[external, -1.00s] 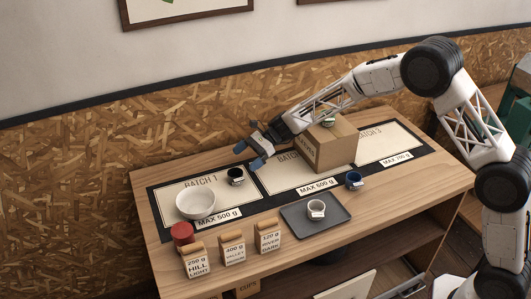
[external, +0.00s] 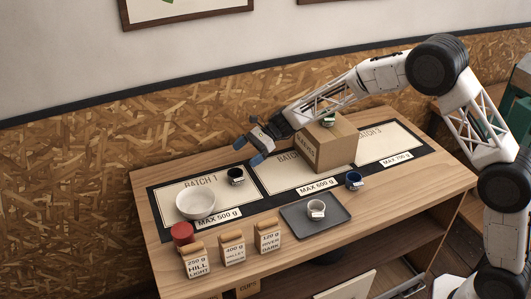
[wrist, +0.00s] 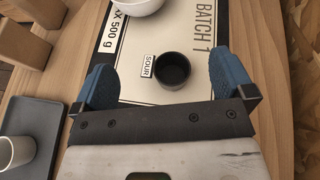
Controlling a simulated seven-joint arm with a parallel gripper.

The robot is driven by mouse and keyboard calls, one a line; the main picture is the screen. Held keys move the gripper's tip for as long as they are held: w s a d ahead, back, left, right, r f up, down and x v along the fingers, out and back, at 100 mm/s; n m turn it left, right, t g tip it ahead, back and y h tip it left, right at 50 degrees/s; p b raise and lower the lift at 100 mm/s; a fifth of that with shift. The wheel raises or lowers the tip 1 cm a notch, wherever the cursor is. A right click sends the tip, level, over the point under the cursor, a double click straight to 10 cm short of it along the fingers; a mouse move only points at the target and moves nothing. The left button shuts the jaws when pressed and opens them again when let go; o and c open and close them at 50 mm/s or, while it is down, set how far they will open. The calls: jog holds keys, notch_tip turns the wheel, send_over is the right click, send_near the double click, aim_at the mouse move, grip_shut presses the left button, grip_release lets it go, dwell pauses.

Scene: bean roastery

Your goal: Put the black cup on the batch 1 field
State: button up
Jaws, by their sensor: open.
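The black cup (external: 236,176) stands upright on the right part of the batch 1 field (external: 191,187). In the wrist view the black cup (wrist: 172,72) stands beside a small SOUR label, with the BATCH 1 print on the field (wrist: 150,48) close by. My gripper (external: 249,152) is open and empty, above and behind the cup. In the wrist view the cup shows between the two blue fingers of my gripper (wrist: 163,72), with no finger touching it.
A white bowl (external: 196,204) shares the batch 1 field. A blue cup (external: 353,180), a grey tray (external: 294,223) with a white cup (external: 316,209), and several bags (external: 232,249) stand further forward.

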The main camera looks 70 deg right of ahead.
jog(key=s+a+r+n+g+h, duration=0.1)
jog(key=s+a+r+n+g, duration=0.1)
jog(key=s+a+r+n, duration=0.5)
jog(key=s+a+r+n+g+h, duration=0.1)
jog(key=s+a+r+h, duration=0.2)
jog(key=s, duration=0.9)
jog(key=s+a+r+n+g, duration=0.2)
jog(key=s+a+r+n, duration=0.25)
jog(key=s+a, duration=0.35)
jog(key=s+n+h, duration=0.7)
jog(key=s+n, duration=0.4)
jog(key=s, duration=2.3)
jog(key=shift+a+r, duration=0.35)
jog(key=shift+a, duration=0.1)
